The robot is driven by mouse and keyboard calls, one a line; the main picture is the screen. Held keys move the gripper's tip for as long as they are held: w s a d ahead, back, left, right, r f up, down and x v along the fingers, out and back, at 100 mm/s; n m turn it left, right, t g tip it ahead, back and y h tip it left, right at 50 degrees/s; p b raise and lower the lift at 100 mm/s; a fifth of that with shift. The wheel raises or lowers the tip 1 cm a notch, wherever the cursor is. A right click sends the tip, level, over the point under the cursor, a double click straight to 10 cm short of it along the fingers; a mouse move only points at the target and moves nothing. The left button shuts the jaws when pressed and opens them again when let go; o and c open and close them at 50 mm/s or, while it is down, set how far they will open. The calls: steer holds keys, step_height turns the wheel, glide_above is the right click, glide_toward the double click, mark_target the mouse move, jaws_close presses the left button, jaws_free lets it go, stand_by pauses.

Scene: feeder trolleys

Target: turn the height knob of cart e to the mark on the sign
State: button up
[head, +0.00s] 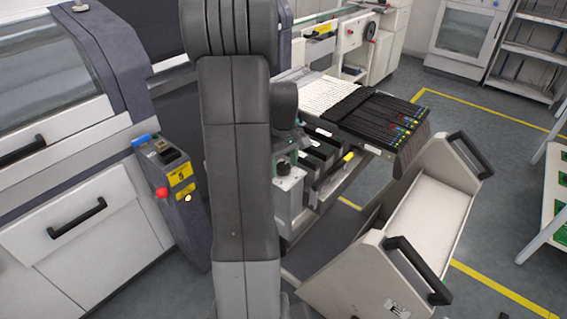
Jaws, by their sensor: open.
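My own arm rises through the middle of the head view and covers part of the scene. My gripper cannot be seen; the arm hides that area. A dark round knob (284,168) sits on a grey unit (289,192) just right of the arm, below the feeder bank. I cannot read its setting. A feeder trolley (322,177) with a bank of black feeders (372,116) stands behind it. No letter e is legible, so I cannot tell which cart is cart e. No sign with a height mark can be made out.
A grey post (172,190) with yellow labels and a red button stands left of my arm, beside a large white machine (85,225). A white cart (425,215) with black handles fills the lower right. Shelving (530,50) stands at the back right.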

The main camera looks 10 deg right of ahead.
steer(key=shift+c, duration=0.2)
steer(key=c, duration=0.9)
steer(key=shift+m, duration=0.3)
